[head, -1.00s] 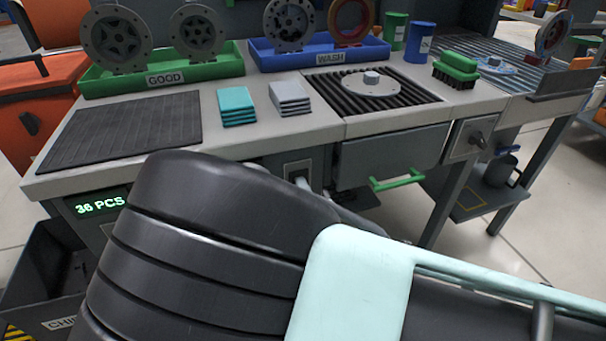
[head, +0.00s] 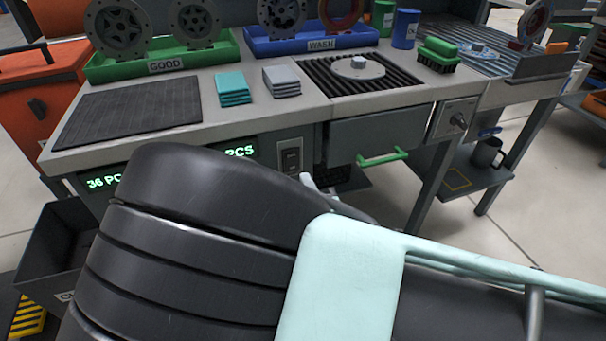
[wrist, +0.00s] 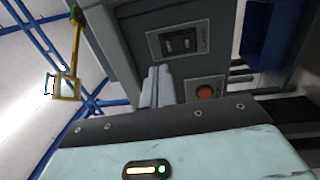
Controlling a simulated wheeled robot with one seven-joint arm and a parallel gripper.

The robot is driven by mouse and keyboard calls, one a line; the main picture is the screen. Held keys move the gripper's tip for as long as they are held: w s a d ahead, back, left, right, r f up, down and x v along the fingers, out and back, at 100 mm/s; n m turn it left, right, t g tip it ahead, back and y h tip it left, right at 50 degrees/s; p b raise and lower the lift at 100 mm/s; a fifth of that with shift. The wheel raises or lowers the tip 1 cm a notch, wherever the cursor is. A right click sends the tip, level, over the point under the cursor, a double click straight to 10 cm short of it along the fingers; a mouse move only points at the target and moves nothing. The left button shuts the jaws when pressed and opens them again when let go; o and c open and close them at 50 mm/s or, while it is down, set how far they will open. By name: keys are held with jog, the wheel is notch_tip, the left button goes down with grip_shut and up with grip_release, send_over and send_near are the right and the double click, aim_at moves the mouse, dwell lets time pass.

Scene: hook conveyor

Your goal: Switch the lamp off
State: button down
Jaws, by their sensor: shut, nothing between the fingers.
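No lamp can be made out in either view. A switch plate with a dark rocker (head: 291,158) is on the grey front of the bench, below the worktop. In the head view my dark arm hides most of the gripper; only a pale part shows near the switch plate.
The bench worktop (head: 190,136) carries a green GOOD tray (head: 165,66), a blue WASH tray (head: 320,45), cloths and a green brush (head: 437,54). A drawer with a green handle (head: 382,157) is right of the switch plate. A dark bin (head: 58,250) stands at lower left.

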jog(key=s, duration=0.2)
jog(key=s+d, duration=0.1)
jog(key=s+r, duration=0.1)
jog(key=s, duration=0.1)
jog(key=shift+s+d+p, duration=0.3)
